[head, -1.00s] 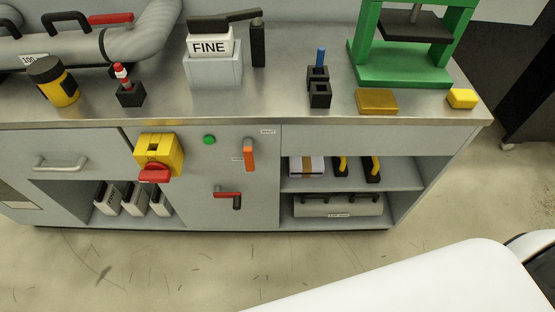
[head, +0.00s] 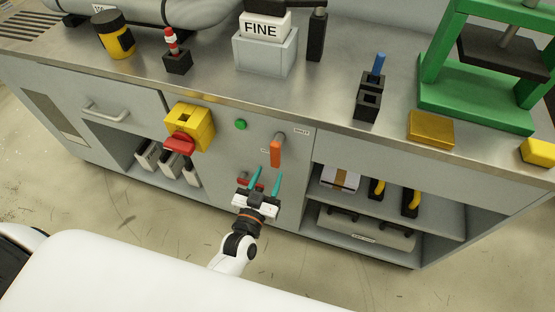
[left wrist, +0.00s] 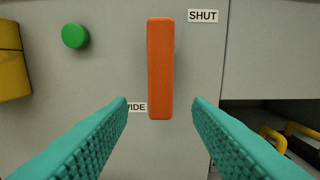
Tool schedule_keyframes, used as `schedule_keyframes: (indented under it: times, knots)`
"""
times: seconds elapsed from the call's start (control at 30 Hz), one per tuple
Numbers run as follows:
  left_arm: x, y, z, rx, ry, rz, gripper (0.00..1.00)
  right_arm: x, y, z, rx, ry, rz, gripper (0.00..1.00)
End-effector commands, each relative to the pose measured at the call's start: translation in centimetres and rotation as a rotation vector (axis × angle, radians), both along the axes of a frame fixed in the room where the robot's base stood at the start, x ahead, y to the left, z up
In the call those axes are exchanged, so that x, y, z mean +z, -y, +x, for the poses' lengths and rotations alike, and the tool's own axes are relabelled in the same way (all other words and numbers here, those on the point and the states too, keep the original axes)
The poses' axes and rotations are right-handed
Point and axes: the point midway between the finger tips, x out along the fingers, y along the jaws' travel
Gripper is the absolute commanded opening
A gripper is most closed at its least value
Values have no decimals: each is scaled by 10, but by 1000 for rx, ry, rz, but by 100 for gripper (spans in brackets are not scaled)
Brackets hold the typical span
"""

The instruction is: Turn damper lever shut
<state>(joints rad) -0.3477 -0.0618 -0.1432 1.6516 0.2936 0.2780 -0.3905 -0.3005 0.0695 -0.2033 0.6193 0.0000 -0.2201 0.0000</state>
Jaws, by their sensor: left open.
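The orange lever (head: 276,153) hangs straight down on the grey cabinet front. In the left wrist view the lever (left wrist: 160,68) is upright in the picture. A SHUT label (left wrist: 203,16) is to the upper right of it, and a WIDE label (left wrist: 136,107), partly covered, is left of its lower end. My left gripper (head: 266,176) is open, with its teal fingers pointing at the panel just below the lever. In the left wrist view its fingertips (left wrist: 160,104) show on either side of the lever's lower end. I cannot tell whether they touch it. My right gripper is out of view.
A red handle (head: 247,183) is partly hidden behind my left gripper. A green button (head: 241,124) and a yellow box with a red knob (head: 189,127) are to the left. An open shelf (head: 435,208) is to the right. The worktop (head: 210,85) juts above.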

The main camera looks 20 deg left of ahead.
Motion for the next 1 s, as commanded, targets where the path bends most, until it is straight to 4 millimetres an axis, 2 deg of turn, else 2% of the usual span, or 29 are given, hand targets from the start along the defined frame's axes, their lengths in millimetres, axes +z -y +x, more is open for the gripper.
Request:
schedule_keyframes:
  times: [0.1,0.3,0.47,0.73,1.0]
  knots:
    - [0,1,25,1,2,-2,45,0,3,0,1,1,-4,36]
    - [0,2,52,1,0,0,45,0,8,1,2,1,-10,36]
    - [-1,2,60,1,-2,-1,45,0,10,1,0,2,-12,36]
    - [-1,2,61,0,-2,-1,45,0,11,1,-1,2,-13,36]
    - [-1,2,61,0,-2,-1,1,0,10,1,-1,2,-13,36]
